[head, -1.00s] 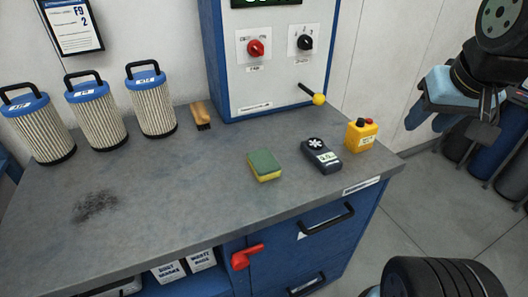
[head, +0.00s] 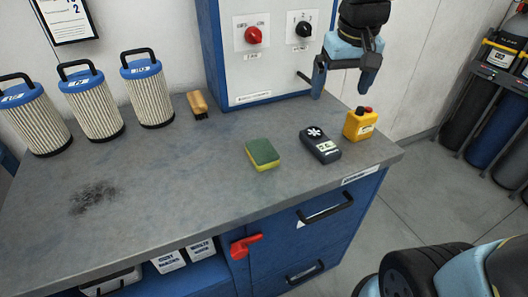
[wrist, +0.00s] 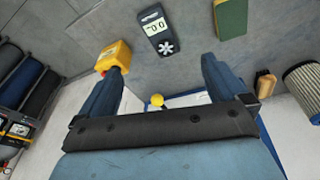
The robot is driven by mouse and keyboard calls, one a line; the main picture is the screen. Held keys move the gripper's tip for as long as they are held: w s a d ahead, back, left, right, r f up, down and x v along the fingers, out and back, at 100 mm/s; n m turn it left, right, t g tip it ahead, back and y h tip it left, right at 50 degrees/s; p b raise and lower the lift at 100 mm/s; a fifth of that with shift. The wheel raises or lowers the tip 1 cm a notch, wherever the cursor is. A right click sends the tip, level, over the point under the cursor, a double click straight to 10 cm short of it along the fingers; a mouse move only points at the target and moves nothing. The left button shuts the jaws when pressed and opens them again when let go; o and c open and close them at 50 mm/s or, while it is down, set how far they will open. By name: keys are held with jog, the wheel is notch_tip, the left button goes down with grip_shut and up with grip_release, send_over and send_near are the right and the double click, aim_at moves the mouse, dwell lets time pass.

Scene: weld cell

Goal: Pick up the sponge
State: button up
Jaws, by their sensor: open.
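The sponge (head: 262,154), green on top and yellow below, lies flat on the grey worktop (head: 190,185), left of a dark handheld meter. It also shows at the top edge of the wrist view (wrist: 230,18), partly cut off. My gripper (head: 342,92) is open and empty, with its two fingers apart. It is up and to the right of the sponge in the head view, in front of the blue-edged control cabinet and well apart from the sponge. In the wrist view the gripper (wrist: 163,75) has nothing between its fingers.
The meter (head: 320,145) and a yellow button box (head: 360,123) stand right of the sponge. A wooden brush (head: 197,105) and several filter cartridges (head: 148,92) stand at the back left. The cabinet (head: 270,50) has a lever.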

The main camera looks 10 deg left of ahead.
jog(key=w+a+f+n+g, duration=0.1)
jog(key=w+a+f+n, duration=0.15)
jog(key=a, duration=0.65)
jog(key=g, duration=0.2)
send_over(262, 149)
notch_tip(262, 149, down, 4)
jog(key=shift+n, duration=0.25)
jog(key=f, duration=0.8)
jog(key=shift+w+a+f, duration=0.15)
jog(key=shift+a+f, duration=0.15)
jog(key=shift+f, duration=0.05)
jog(key=shift+d+f, duration=0.15)
jog(key=shift+f, duration=1.15)
jog(key=shift+d+f, duration=0.15)
jog(key=shift+f, duration=1.15)
jog(key=shift+c, duration=0.5)
jog(key=c, duration=0.9)
